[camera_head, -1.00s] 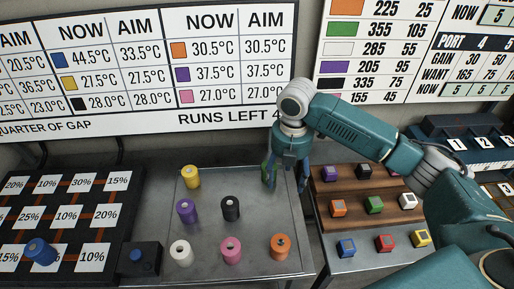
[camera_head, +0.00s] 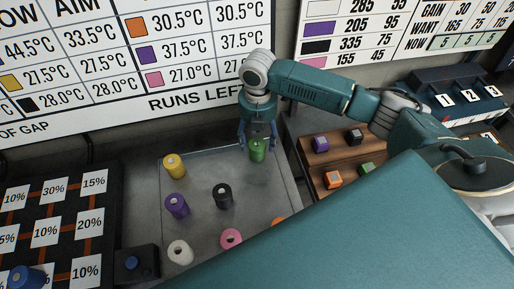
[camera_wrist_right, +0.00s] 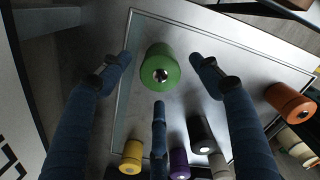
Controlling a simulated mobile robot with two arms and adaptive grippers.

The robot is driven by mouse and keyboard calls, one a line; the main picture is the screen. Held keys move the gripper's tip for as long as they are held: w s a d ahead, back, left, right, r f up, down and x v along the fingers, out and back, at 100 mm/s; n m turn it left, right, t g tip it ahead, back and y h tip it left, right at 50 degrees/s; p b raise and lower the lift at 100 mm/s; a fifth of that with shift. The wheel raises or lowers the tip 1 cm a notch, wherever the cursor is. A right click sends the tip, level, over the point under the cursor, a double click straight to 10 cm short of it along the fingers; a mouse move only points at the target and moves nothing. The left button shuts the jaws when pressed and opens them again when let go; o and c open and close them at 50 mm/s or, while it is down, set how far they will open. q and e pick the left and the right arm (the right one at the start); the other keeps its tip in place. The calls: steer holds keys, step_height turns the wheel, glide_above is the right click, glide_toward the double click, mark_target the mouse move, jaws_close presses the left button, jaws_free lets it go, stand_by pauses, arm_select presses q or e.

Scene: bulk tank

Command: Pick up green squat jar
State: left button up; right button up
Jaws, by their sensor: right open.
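The green squat jar (camera_head: 257,151) stands upright on the grey metal tray (camera_head: 209,240), near its back right corner. My right gripper (camera_head: 258,143) is above and around the jar, pointing down. The fingers are open and no contact with the jar shows. My left gripper is in neither view now.
Yellow (camera_head: 174,166), purple (camera_head: 177,206), black (camera_head: 222,196), white (camera_head: 180,252) and pink (camera_head: 231,239) jars stand on the tray. An orange jar (camera_wrist_right: 290,103) stands there too. A wooden board with coloured cubes (camera_head: 320,144) is to the right. My teal arm hides the lower right.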

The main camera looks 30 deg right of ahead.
mark_target(257, 144)
step_height(257, 144, down, 4)
steer(key=shift+a+r+p, duration=0.1)
steer(key=shift+r+p, duration=0.05)
steer(key=shift+p, duration=0.6)
steer(key=shift+f, duration=0.5)
steer(key=c, duration=1.3)
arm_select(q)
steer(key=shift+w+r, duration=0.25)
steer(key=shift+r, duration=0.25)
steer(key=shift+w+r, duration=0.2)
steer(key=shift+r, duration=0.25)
arm_select(e)
steer(key=shift+c, duration=0.3)
